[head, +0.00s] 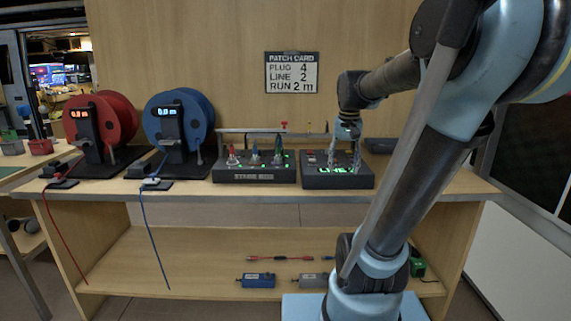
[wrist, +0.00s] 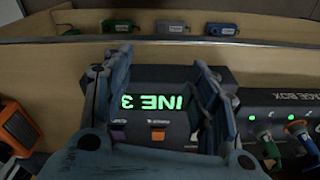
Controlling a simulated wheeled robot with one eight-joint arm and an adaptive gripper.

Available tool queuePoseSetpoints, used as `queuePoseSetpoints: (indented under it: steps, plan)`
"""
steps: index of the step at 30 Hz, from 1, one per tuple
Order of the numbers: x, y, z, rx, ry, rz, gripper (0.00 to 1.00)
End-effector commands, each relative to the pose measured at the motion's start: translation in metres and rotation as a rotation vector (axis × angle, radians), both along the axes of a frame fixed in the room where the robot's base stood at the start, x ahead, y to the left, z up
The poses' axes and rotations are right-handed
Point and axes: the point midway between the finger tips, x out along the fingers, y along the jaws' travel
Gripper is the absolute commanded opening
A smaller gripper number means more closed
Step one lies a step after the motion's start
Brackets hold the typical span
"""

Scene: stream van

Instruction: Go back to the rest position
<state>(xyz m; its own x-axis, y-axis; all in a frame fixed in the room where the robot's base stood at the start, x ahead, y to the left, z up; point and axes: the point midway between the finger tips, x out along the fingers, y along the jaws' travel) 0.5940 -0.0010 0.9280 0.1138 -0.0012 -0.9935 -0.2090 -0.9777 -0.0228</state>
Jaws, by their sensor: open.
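My gripper (head: 346,141) hangs over the dark line box (head: 338,183) at the right of the shelf top in the head view. In the wrist view my gripper (wrist: 160,72) is open, its fingers spread to either side of the box's green LINE display (wrist: 150,102). Nothing is held between the fingers. An orange key (wrist: 158,135) shows between the fingers. Whether the fingertips touch the box cannot be told.
The stage box (head: 254,167) with coloured plugs stands left of the line box. Blue (head: 180,120) and red (head: 103,118) cable reels stand farther left. A patch card (head: 291,72) hangs on the back panel. Adapters, including a blue one (head: 258,280), lie on the lower shelf.

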Motion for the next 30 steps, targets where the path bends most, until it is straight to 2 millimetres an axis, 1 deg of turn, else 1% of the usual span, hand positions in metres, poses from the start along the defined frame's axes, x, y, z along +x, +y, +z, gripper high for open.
queuePoseSetpoints:
  steps: [1, 6, 11, 15, 18, 21, 25, 30]
  plan:
    - [-0.016, 0.0, -0.011, -0.002, -0.006, 0.015, 0.54]
    - [-0.06, 0.0, -0.046, -0.01, -0.025, 0.071, 0.54]
    - [-0.098, 0.0, -0.083, -0.018, -0.044, 0.126, 0.54]
    - [-0.128, 0.0, -0.117, -0.025, -0.06, 0.169, 0.54]
    - [-0.144, 0.0, -0.138, -0.03, -0.07, 0.196, 0.54]
    - [-0.155, 0.001, -0.153, -0.034, -0.076, 0.216, 0.54]
    - [-0.162, 0.001, -0.163, -0.036, -0.079, 0.229, 0.54]
    - [-0.163, 0.001, -0.165, -0.037, -0.08, 0.231, 0.54]
